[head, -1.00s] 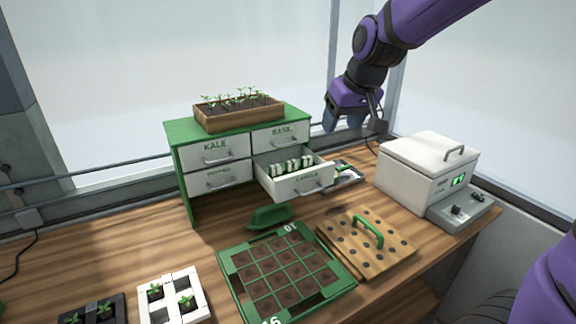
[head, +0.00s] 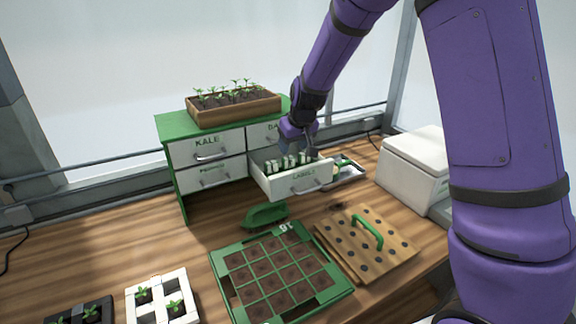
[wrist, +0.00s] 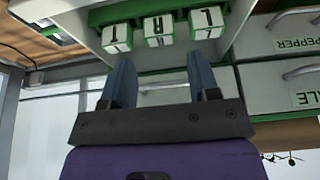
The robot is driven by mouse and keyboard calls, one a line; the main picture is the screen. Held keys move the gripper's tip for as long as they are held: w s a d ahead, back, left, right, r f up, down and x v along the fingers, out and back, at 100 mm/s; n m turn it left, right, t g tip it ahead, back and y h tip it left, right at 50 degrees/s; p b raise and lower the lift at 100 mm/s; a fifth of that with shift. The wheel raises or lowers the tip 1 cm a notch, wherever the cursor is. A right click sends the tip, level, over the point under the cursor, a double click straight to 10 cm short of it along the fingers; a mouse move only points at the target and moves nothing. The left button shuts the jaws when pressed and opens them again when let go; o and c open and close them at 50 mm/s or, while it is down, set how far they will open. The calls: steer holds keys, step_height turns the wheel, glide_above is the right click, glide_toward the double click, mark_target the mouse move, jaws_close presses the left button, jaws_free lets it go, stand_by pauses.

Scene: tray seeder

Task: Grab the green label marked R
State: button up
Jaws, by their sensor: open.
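The label marked R (wrist: 158,30) is a white-faced block with green edging and a dark letter. In the wrist view it stands between a T label (wrist: 117,37) and an L label (wrist: 207,22) in the open drawer. The open drawer (head: 297,182) also shows in the head view, with several labels in a row inside; their letters are too small to read there. My gripper (wrist: 162,75) is open and empty, its two blue-grey fingers apart and pointing toward the row, with R lying between their lines. In the head view it hangs over the drawer's back right part.
The green-topped cabinet (head: 180,131) carries a wooden seedling planter (head: 240,109) close to my arm. A green hand tool (head: 265,215), a green grid tray (head: 225,287) and a wooden board with a green handle (head: 345,252) lie in front. A white lidded box (head: 415,165) stands right.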

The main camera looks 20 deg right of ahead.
mark_target(290, 159)
steer(key=shift+x, duration=3.15)
steer(key=shift+s, duration=0.2)
steer(key=c, duration=0.7)
